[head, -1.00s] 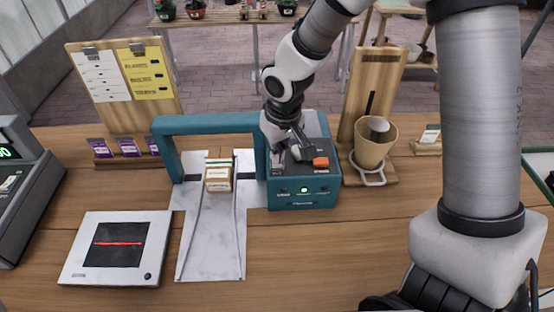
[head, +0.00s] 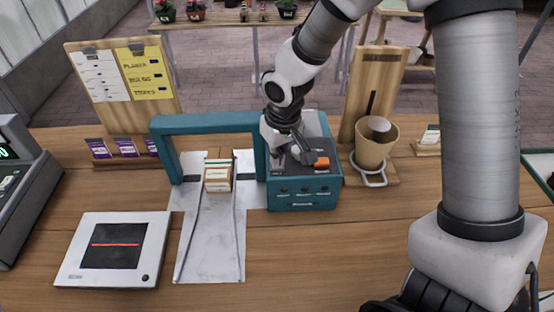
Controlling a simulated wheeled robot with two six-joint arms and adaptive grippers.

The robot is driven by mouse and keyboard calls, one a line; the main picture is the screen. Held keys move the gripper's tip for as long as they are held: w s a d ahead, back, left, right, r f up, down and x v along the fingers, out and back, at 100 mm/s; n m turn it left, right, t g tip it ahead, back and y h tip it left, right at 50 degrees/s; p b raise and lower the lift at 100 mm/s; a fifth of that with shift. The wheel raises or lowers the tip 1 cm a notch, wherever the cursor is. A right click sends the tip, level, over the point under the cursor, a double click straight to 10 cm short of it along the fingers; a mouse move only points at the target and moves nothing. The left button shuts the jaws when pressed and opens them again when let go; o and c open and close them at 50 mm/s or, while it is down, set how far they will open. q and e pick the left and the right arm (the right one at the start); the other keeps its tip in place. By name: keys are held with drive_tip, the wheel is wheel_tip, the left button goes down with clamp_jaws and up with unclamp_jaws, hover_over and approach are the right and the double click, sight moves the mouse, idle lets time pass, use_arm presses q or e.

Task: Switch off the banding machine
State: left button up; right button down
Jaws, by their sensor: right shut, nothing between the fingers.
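The teal banding machine (head: 305,199) stands on the wooden counter, with its arch (head: 205,124) reaching left over a pale metal track. An orange switch (head: 321,163) sits on the dark top of its control box. No green light shows on the box's front face. My right gripper (head: 303,160) is shut and empty, low over the dark top just left of the orange switch. I cannot tell whether its fingertips touch the switch. A small banded box (head: 217,180) lies on the track under the arch. My left gripper is not in view.
A scanner plate (head: 115,250) with a red line lies front left, and a register (head: 22,190) stands at the left edge. A brown pot in a wire holder (head: 373,150) is close right of the machine. The counter's front middle is clear.

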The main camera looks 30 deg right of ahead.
drive_tip(key=shift+r+p, duration=3.25)
drive_tip(key=shift+r, duration=0.35)
drive_tip(key=shift+f, duration=0.1)
